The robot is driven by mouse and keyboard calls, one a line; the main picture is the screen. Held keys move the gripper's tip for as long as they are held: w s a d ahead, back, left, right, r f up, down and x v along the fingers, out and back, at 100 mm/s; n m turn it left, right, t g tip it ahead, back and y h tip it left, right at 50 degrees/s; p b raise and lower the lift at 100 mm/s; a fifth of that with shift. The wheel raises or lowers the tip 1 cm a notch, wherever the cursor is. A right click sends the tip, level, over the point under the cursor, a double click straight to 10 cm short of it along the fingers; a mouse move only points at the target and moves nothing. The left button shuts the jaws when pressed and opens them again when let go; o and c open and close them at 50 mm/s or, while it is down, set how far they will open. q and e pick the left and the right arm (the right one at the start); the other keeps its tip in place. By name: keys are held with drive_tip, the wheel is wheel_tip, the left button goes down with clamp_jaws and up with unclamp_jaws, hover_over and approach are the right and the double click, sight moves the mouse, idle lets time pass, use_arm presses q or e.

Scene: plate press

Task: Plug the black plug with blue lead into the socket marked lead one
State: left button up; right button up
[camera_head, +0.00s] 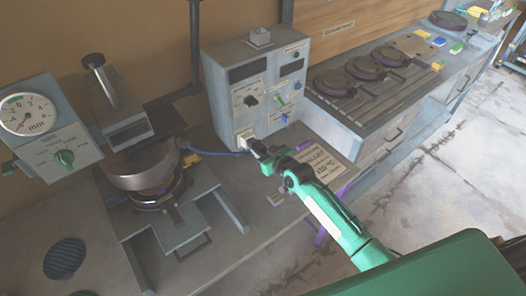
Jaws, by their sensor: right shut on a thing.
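A grey control box (226,92) stands upright on the bench in the middle of the camera_head view, with knobs and small labels on its front. A pale socket block (246,137) sits low on its front; any marking on it is too small to read. My right gripper (262,152) is shut at the lower front of the box, close to the socket block. The blue lead (225,153) runs from the press to the gripper's jaws. The black plug is mostly hidden by the jaws, and I cannot tell whether it touches the socket. My left gripper is not in view.
A press with a round metal platen (140,167) stands left of the box. A dial gauge panel (50,125) is at the far left. A printed sign (322,163) lies beside my right gripper. Dark round plates (362,68) lie on a rack at the right.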

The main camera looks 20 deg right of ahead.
drive_tip(key=shift+b+x, duration=0.7)
drive_tip(key=shift+x, duration=0.5)
drive_tip(key=o, duration=1.1)
drive_tip(key=shift+s+d, duration=0.25)
drive_tip(key=shift+s, duration=0.4)
drive_tip(key=b+v, duration=0.2)
drive_tip(key=v, duration=1)
drive_tip(key=shift+s+r+b, duration=0.2)
drive_tip(key=shift+r+b, duration=0.05)
drive_tip(key=shift+b, duration=0.1)
